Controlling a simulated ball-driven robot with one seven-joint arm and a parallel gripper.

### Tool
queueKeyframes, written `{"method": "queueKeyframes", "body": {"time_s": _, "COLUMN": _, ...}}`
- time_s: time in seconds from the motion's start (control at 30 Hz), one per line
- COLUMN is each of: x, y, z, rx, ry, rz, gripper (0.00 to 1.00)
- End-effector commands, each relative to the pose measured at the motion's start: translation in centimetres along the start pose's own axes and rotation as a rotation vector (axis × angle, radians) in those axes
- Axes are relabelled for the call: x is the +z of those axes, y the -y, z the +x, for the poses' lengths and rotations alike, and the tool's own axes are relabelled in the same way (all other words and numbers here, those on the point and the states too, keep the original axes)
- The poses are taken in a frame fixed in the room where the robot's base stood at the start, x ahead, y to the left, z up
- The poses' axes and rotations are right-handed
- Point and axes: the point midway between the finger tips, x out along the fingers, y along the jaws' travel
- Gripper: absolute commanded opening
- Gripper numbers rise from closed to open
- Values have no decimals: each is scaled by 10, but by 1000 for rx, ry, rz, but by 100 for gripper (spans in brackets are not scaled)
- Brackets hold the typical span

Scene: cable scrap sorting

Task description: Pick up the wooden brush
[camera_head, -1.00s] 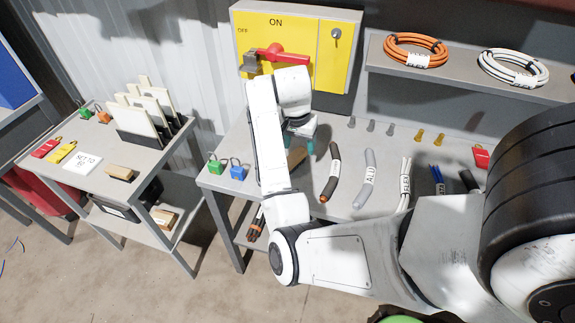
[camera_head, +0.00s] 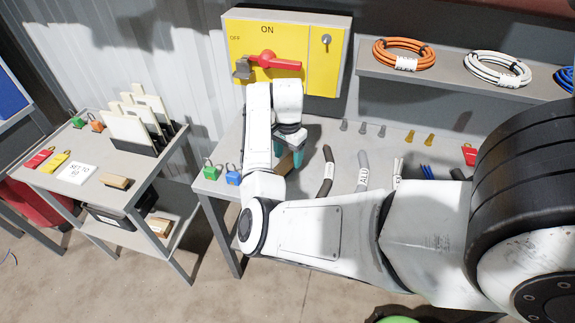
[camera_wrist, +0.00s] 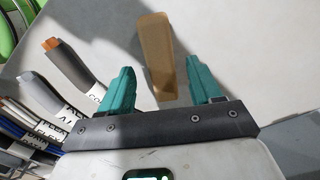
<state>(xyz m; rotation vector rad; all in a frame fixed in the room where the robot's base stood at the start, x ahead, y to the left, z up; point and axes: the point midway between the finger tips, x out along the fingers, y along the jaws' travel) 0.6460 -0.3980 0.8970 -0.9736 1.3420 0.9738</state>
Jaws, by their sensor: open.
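The wooden brush (camera_wrist: 155,50), a long tan wooden piece, lies on the grey bench top in the wrist view; no bristles show. My gripper (camera_wrist: 160,68) is open, with one teal finger on each side of the brush's near end. The jaws are empty; I cannot tell whether either finger touches the wood. In the head view my gripper (camera_head: 291,153) points down at the workbench (camera_head: 235,151), and my arm hides most of the brush.
Cable pieces, including a black one (camera_head: 327,171) and a grey one (camera_head: 362,172), lie right of my gripper. Green (camera_head: 211,172) and blue (camera_head: 232,178) padlocks stand left. A yellow switch box (camera_head: 260,40) rises behind. Another wooden block (camera_head: 116,182) lies on the left cart.

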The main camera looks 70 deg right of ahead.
Motion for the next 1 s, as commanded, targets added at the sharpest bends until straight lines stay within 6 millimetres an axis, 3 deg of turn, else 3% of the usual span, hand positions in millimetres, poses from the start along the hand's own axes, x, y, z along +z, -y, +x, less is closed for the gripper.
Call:
{"method": "queueKeyframes", "body": {"time_s": 0.3, "x": -1, "y": 1, "z": 40, "rx": 2, "ry": 1, "rz": -2, "gripper": 64}}
{"method": "queueKeyframes", "body": {"time_s": 0.57, "x": -1, "y": 2, "z": 42, "rx": 0, "ry": 0, "rz": -2, "gripper": 64}}
{"method": "queueKeyframes", "body": {"time_s": 1.0, "x": -1, "y": 2, "z": 42, "rx": 0, "ry": 0, "rz": -2, "gripper": 23}}
